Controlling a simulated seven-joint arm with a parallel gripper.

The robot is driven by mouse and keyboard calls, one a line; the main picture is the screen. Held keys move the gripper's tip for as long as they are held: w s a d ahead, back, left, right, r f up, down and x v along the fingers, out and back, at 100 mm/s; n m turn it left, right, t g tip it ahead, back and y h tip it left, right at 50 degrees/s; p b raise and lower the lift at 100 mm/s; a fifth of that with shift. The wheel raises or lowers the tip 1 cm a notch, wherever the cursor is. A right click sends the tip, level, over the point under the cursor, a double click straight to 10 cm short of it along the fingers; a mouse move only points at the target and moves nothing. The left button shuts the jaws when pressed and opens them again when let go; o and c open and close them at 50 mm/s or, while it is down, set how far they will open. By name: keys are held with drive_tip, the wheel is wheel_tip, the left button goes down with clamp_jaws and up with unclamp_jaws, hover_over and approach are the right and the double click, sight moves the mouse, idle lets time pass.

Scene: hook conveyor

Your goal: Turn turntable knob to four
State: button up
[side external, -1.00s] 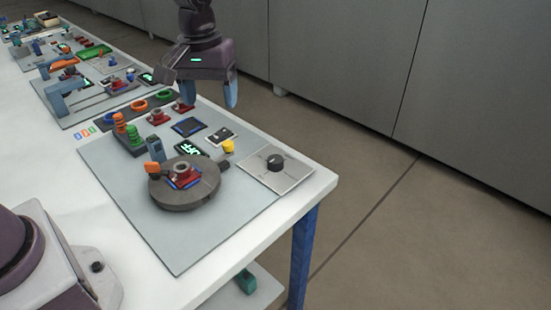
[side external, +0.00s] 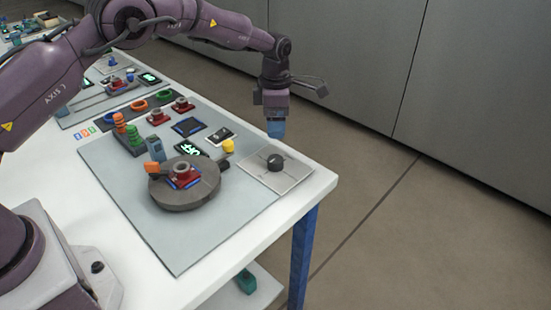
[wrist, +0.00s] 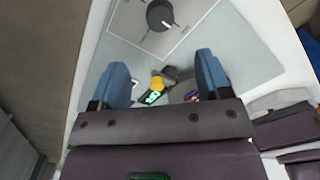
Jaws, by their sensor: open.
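The dark round knob (side external: 275,162) sits on a pale square plate (side external: 292,178) at the right corner of the table. In the wrist view the knob (wrist: 160,16) is at the top, with a light pointer line toward its lower right. The grey turntable (side external: 186,194) stands left of the plate, carrying a red and blue fixture with a grey ring. My gripper (side external: 276,128) is above the knob, pointing down and apart from it. In the wrist view its blue fingers (wrist: 162,82) are spread wide with nothing between them. The plate's markings are too small to read.
A yellow button (side external: 228,146), a small display (side external: 190,149) with green characters and a grey-blue block (side external: 156,149) stand near the turntable. Orange and green pegs (side external: 127,130) are farther left. The table's right edge is close to the knob plate.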

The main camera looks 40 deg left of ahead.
sight(276, 159)
wheel_tip(276, 159, down, 12)
drive_tip(key=shift+r, duration=0.15)
idle(0.3)
drive_tip(key=c, duration=0.9)
